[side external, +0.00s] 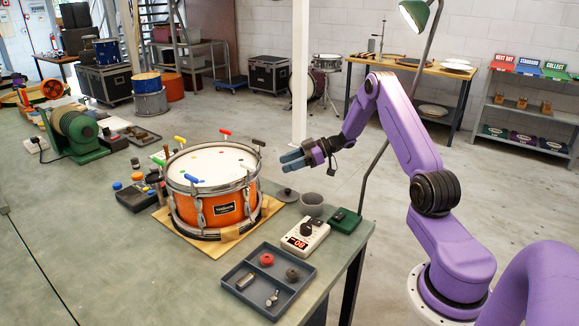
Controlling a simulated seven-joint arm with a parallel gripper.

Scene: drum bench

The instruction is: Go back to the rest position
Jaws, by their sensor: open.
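My gripper (292,159) is in the side external view, at the end of my purple arm. It is open and empty, with its fingers pointing left. It hovers in the air to the right of an orange snare drum (222,209), apart from it. The drum stands upright on a wooden board on the bench (100,238).
A grey tray (233,271) with small parts lies at the front. A white meter (305,236), a grey cup (312,203) and a green box (344,220) stand near the bench's right edge. A lamp pole (395,105) rises behind my arm. The bench's left front is clear.

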